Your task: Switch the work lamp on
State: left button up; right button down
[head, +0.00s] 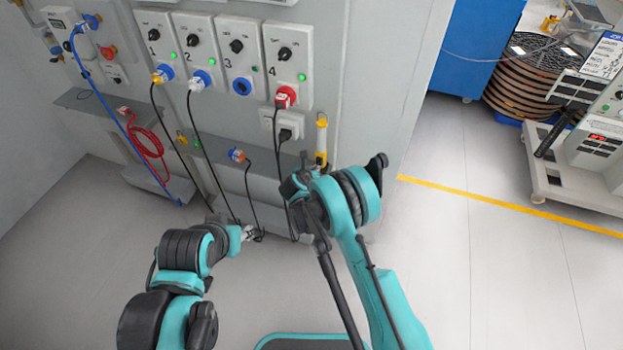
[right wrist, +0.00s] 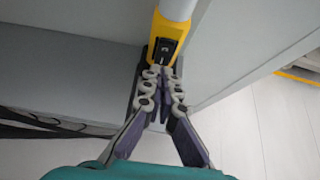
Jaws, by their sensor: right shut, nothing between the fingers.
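The work lamp (head: 321,145) stands upright on the shelf against the grey cabinet, a pale tube with yellow ends. I see no clear glow from it. In the right wrist view its yellow base (right wrist: 169,36) has a black switch (right wrist: 162,50) facing me. My right gripper (right wrist: 166,73) is shut and empty, its fingertips just below the switch; whether they touch it I cannot tell. In the head view my right wrist mostly hides the right gripper (head: 302,165). My left gripper (head: 249,233) is low by the hanging black cables; its jaws are too small to read.
Numbered switch panels (head: 285,55) with plugs and green lights line the cabinet above. Black cables hang past the grey shelf (head: 215,150). A red cable (head: 150,140) lies at left. A blue cabinet (head: 475,45) and a bench machine (head: 595,140) stand right, beyond open floor.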

jog(key=shift+w+d, duration=0.15)
jog(key=shift+w, duration=0.25)
jog(key=shift+w+f, duration=0.15)
jog(key=shift+w, duration=0.1)
